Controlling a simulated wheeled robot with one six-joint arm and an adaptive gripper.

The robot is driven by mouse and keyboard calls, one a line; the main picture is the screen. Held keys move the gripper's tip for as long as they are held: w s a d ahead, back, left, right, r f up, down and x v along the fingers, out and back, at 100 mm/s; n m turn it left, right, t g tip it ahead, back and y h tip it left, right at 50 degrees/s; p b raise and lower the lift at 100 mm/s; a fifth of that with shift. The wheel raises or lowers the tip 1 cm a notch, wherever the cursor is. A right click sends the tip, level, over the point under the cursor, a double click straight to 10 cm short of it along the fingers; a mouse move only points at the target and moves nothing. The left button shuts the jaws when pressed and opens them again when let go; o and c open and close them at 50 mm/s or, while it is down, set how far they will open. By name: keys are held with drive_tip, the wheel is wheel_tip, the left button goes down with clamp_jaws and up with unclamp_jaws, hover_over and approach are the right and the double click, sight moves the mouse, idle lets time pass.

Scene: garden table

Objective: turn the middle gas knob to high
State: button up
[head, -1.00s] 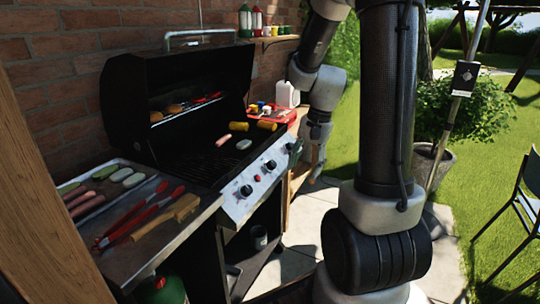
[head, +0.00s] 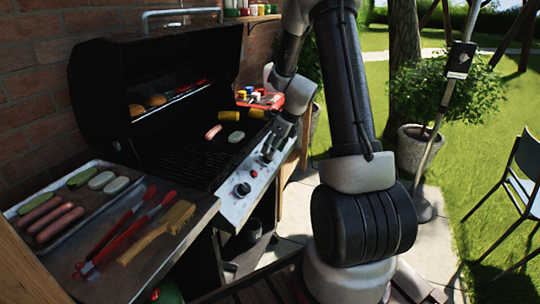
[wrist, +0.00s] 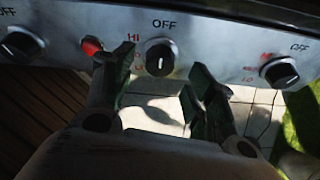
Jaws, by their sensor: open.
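The middle gas knob (wrist: 155,57) is a round black dial under the word OFF in the wrist view. Its white line stands about upright, towards OFF. A red HI mark sits at its upper left, with other red marks below. My gripper (wrist: 151,76) is open, its two dark fingers at either side of the middle knob and apart from it. In the head view my gripper (head: 268,148) is at the grill's front panel (head: 238,207) and hides the middle knob there. The left knob (wrist: 17,46) and right knob (wrist: 280,72) also show.
A red button (wrist: 91,46) lies close to my left finger. The open grill lid (head: 100,95) rises behind. Paving lies in front.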

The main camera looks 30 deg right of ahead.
drive_tip(key=shift+x, duration=1.9)
drive_tip(key=shift+c, duration=0.5)
drive_tip(key=c, duration=0.9)
